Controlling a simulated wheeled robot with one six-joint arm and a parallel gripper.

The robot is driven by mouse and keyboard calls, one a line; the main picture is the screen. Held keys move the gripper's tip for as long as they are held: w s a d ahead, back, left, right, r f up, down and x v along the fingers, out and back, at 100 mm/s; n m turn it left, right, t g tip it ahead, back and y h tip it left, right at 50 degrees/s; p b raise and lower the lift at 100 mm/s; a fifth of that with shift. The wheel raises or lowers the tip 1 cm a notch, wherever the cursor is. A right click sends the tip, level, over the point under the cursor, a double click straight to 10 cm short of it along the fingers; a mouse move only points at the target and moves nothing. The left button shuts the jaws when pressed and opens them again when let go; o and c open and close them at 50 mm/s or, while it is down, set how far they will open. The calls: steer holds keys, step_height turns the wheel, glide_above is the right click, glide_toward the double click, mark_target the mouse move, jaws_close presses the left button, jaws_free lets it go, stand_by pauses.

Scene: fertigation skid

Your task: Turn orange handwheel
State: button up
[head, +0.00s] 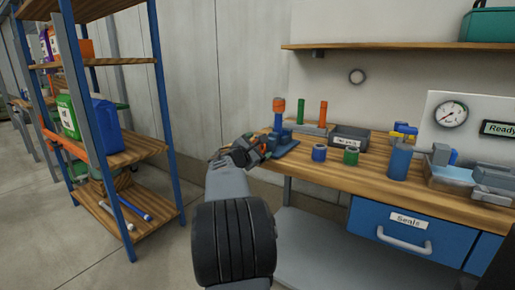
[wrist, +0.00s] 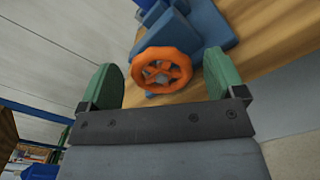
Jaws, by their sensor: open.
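The orange handwheel (wrist: 163,71) is a spoked ring on a blue valve body (wrist: 188,30), seen nearly face-on in the wrist view. My gripper (wrist: 163,66) is open, with one green finger pad on each side of the wheel in that view. Gaps show between the pads and the rim, and I see no contact. I cannot tell whether the wheel is between the pads in depth. In the head view my gripper (head: 250,150) is at the bench's left end, beside the blue valve body (head: 284,145), and hides most of the wheel.
The wooden bench (head: 430,190) holds a blue can (head: 319,153), a green can (head: 351,156), a dark labelled box (head: 349,138) and blue pump parts (head: 399,158). A shelf rack (head: 135,150) with jugs stands left. Open floor lies between rack and bench.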

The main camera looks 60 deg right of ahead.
steer(key=shift+r+p, duration=0.1)
steer(key=shift+p, duration=0.35)
steer(key=a+n+p, duration=0.9)
steer(key=a+p, duration=0.4)
steer(key=a, duration=0.1)
steer(key=s+a+f+m+y, duration=0.2)
steer(key=a+f+m+y, duration=0.2)
steer(key=a+m, duration=0.2)
steer(key=s+a+f+m+y, duration=0.1)
steer(key=a+f+m+y, duration=0.2)
steer(key=a, duration=0.7)
steer(key=shift+s+a+f+m+y+b, duration=0.3)
steer(key=shift+s+a+f+m+y, duration=0.1)
steer(key=shift+m+y, duration=1)
